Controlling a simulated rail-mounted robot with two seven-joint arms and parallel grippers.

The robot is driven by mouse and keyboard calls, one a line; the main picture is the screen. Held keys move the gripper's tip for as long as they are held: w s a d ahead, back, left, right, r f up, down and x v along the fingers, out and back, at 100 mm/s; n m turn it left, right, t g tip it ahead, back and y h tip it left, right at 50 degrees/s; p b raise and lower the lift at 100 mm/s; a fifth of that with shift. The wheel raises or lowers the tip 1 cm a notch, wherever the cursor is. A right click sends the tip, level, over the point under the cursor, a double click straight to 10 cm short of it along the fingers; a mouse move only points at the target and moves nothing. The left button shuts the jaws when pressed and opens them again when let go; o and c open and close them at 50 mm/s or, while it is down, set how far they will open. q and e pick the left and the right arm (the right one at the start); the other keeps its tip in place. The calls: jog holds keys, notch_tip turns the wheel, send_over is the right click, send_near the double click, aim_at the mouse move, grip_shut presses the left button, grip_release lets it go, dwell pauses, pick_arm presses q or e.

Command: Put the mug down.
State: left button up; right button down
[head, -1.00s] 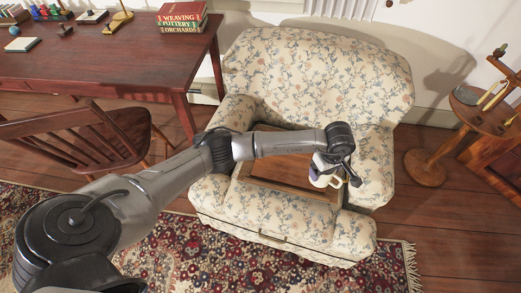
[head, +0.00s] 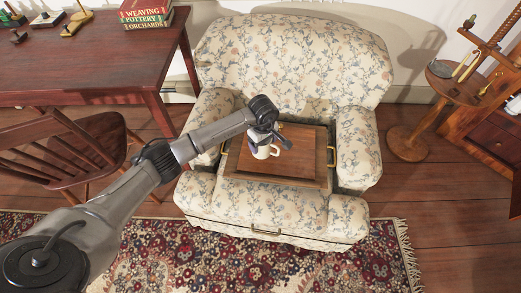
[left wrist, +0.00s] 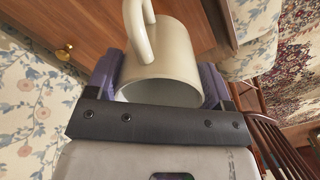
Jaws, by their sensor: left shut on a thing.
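The cream mug (head: 262,151) is in my left gripper (head: 270,142), over the left part of a wooden tray (head: 302,168) on the armchair seat. In the left wrist view the mug (left wrist: 172,50) sits between the two fingers of the gripper (left wrist: 160,85), its open rim toward the palm and its handle toward the upper left. Whether its base touches the tray I cannot tell. The tray (left wrist: 85,30) also shows behind the mug there. My right gripper is in neither view.
The floral armchair (head: 290,62) has raised arms on both sides of the tray. A wooden chair (head: 75,150) and a desk (head: 90,70) with books (head: 146,16) stand to the left. A small round table (head: 455,85) stands at the right. The tray's right part is clear.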

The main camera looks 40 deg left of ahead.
pick_arm(q)
jog(key=shift+a+f, duration=0.4)
jog(key=shift+a, duration=0.2)
notch_tip(320, 180, down, 4)
jog(key=shift+r+b, duration=0.2)
jog(key=shift+b, duration=0.8)
jog(key=shift+f, duration=0.1)
jog(key=shift+f, duration=0.25)
jog(key=o, duration=1.1)
jog(key=shift+r, duration=0.1)
